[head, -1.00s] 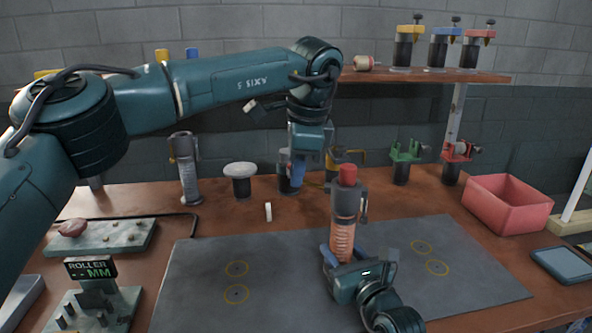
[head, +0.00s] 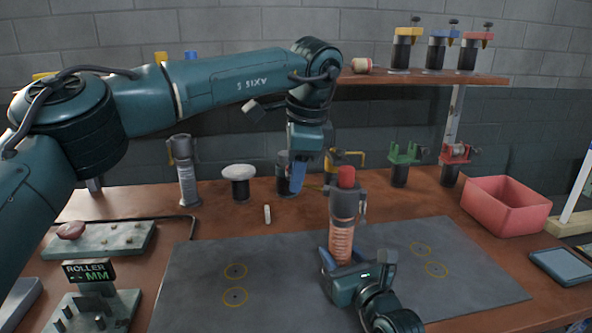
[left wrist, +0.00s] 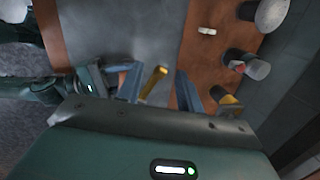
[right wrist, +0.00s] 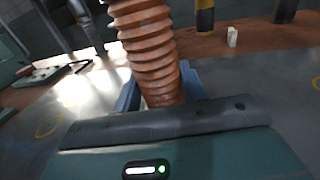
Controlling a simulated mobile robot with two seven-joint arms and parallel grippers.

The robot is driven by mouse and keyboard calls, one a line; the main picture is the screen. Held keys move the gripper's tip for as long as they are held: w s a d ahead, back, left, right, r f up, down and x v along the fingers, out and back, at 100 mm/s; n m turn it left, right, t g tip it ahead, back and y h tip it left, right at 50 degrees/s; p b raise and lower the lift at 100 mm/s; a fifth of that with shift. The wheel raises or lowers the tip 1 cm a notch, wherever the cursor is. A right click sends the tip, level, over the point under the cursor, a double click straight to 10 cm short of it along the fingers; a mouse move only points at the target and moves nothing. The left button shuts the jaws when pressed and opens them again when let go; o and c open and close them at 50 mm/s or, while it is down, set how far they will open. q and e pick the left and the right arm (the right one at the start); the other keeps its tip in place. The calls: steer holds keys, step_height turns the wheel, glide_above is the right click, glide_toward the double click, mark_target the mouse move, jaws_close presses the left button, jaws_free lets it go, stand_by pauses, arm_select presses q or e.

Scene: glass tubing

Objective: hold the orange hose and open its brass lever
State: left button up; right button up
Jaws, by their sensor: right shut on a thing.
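The ribbed orange hose (head: 341,243) stands upright over the grey mat, below a grey cylindrical fitting (head: 345,204) with a red cap (head: 346,177). My right gripper (head: 343,262) is shut around the hose's lower part; the hose (right wrist: 148,50) fills the middle of the right wrist view. My left gripper (head: 299,177) points down, up and left of the fitting. In the left wrist view its blue fingers (left wrist: 158,88) are apart, and the brass lever (left wrist: 154,82) shows in the gap. I cannot tell how deep the lever lies. The lever is not clear in the head view.
Behind stand a white-topped post (head: 239,180), a yellow clamp post (head: 338,160), a green clamp post (head: 401,165) and a red one (head: 454,165). A pink bin (head: 507,208) is at right. The roller gauge (head: 90,272) is at front left. The mat (head: 210,280) has free room.

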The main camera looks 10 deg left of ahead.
arm_select(q)
steer(key=v, duration=1.1)
steer(key=shift+r, duration=0.35)
arm_select(e)
steer(key=o, duration=1.3)
